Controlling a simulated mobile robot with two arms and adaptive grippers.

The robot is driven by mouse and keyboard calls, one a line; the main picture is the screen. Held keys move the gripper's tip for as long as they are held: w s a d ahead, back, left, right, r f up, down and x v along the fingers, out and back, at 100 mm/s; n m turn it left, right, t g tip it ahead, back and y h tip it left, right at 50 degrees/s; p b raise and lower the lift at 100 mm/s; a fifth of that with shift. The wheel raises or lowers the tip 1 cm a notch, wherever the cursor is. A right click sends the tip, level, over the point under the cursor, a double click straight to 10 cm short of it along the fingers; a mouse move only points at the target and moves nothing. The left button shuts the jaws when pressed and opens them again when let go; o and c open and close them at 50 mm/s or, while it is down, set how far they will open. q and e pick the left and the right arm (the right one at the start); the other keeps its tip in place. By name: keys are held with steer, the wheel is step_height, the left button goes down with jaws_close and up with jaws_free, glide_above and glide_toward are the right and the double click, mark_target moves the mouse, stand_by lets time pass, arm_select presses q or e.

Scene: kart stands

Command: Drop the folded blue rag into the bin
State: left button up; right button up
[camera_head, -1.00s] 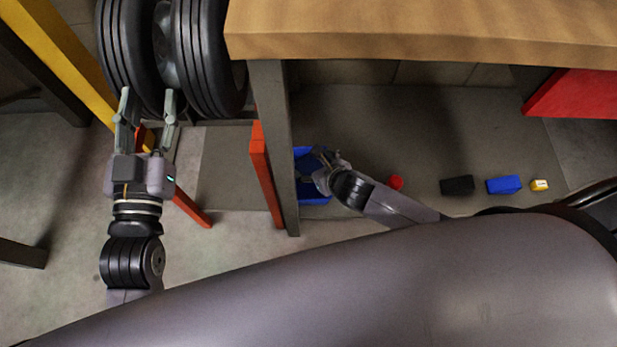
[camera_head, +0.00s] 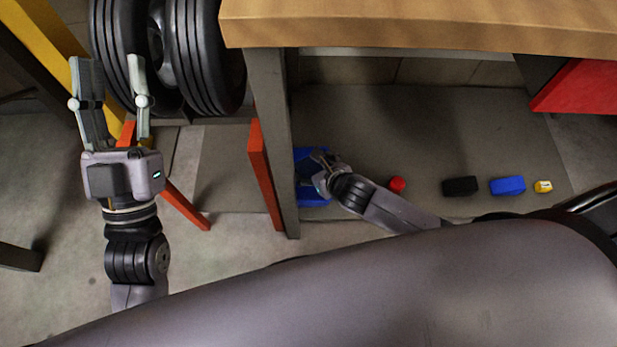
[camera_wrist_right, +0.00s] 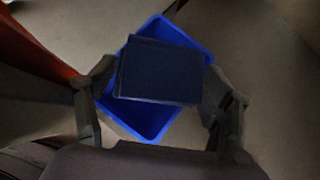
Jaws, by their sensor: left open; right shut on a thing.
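The folded blue rag (camera_wrist_right: 160,72) is a dark navy flat block in the right wrist view. My right gripper (camera_wrist_right: 160,85) is shut on it, with a finger at each side. The blue bin (camera_wrist_right: 148,120) shows behind and around the rag, so the rag is over its opening; I cannot tell how high. In the head view the bin (camera_head: 312,196) stands beside the bench leg, partly hidden by my right gripper (camera_head: 318,168). My left gripper (camera_head: 112,82) is open and empty at the left, in front of the tires.
Black tires (camera_head: 205,55) hang at the upper left near a yellow post (camera_head: 50,45). A red object (camera_head: 397,184), a black block (camera_head: 460,186) and a blue block (camera_head: 508,186) lie to the right.

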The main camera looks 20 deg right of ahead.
steer(key=o, duration=1.1)
steer(key=shift+o, duration=0.2)
steer(key=v, duration=1.2)
